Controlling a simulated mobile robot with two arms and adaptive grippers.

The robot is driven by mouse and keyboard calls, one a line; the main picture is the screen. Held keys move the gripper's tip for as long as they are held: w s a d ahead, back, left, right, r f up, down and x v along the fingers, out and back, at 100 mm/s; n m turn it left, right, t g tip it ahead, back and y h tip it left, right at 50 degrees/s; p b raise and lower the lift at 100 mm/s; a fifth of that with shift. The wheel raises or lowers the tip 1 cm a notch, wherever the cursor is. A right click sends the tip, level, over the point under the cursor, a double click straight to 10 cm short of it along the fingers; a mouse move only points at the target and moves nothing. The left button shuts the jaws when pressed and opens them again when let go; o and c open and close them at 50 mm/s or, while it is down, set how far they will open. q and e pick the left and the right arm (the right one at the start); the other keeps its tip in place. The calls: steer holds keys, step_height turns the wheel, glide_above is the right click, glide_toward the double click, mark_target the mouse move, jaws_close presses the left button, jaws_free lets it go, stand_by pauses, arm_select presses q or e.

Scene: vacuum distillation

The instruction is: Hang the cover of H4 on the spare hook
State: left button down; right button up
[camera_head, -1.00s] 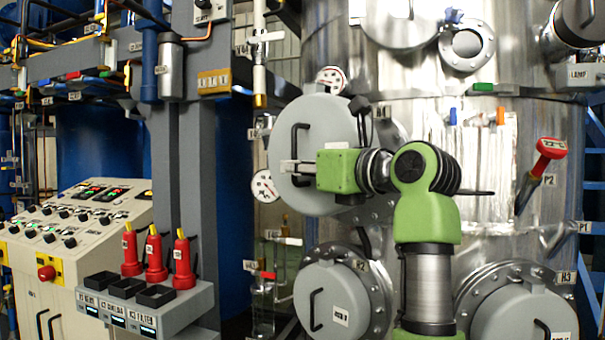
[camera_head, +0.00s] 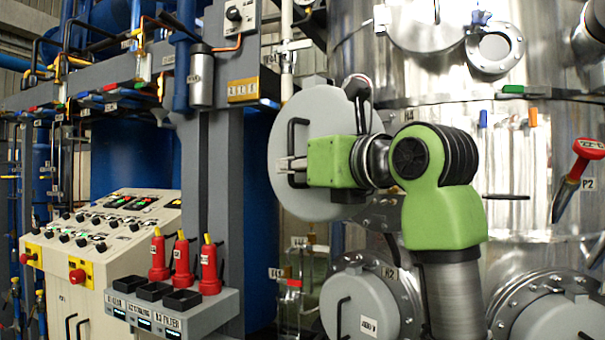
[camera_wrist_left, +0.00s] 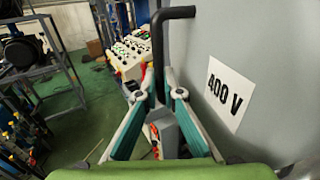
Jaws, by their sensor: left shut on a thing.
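A grey round cover (camera_head: 325,120) with a black bar handle (camera_head: 291,140) is in front of the tank in the head view. My left gripper (camera_head: 290,165) is shut on the handle at the cover's left part. In the left wrist view the handle (camera_wrist_left: 158,45) runs down between the fingers (camera_wrist_left: 157,92), and the cover's face (camera_wrist_left: 260,70) carries a "400 V" label. A flange (camera_head: 380,212) shows partly behind the cover and my arm; its opening is mostly hidden. I cannot make out which hook is the spare one. My right gripper is out of view.
A grey box (camera_head: 170,310) with red tools (camera_head: 209,268) stands at lower left, beside a control console (camera_head: 100,230). Closed covers (camera_head: 358,305) (camera_head: 560,320) sit low on the tank. A red-handled lever (camera_head: 588,149) sticks out at right.

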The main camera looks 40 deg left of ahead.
arm_select(q)
steer(key=s+b, duration=0.2)
steer(key=s, duration=0.4)
steer(key=shift+a, duration=0.15)
steer(key=shift+w, duration=0.1)
stand_by(1.6)
